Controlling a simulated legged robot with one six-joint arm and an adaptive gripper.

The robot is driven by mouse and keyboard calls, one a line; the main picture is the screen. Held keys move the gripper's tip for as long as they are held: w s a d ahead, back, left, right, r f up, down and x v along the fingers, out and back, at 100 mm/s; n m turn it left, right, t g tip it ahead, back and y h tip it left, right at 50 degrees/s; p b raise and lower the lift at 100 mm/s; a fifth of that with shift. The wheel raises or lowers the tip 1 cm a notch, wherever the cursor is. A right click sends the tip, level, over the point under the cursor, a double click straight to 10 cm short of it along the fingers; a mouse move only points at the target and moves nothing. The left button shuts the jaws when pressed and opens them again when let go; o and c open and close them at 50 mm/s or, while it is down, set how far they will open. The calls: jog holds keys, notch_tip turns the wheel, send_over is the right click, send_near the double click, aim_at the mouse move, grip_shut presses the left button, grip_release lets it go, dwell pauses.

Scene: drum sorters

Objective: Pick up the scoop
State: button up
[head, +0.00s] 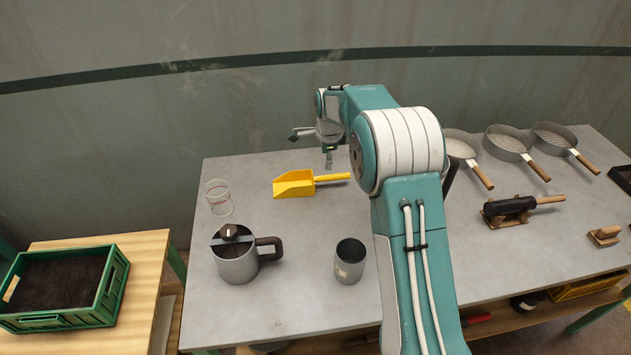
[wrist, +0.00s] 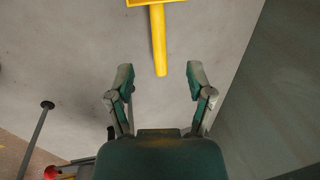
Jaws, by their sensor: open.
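The yellow scoop (head: 297,184) lies on the grey table with its open pan to the left and its handle to the right in the head view. In the wrist view the scoop's handle (wrist: 158,42) points down toward the gap between my fingers, and part of the pan shows at the top edge. My gripper (wrist: 160,80) is open and empty, with its fingertips on either side of the handle's end. In the head view my gripper (head: 328,158) hangs above the table just behind the handle. The height gap between fingers and handle is hard to judge.
Several sieves (head: 508,143) and a dark roller-like tool (head: 509,207) are to the right. A green crate (head: 117,287) sits on the left bench.

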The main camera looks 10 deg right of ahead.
aim_at(327, 176)
jog(key=f, duration=0.3)
jog(key=w+f, duration=0.1)
jog(key=f, duration=0.3)
jog(key=w+f, duration=0.1)
jog(key=f, duration=0.2)
jog(key=shift+d+f, duration=0.15)
jog(key=shift+d, duration=0.1)
jog(key=shift+s, duration=0.1)
grip_shut()
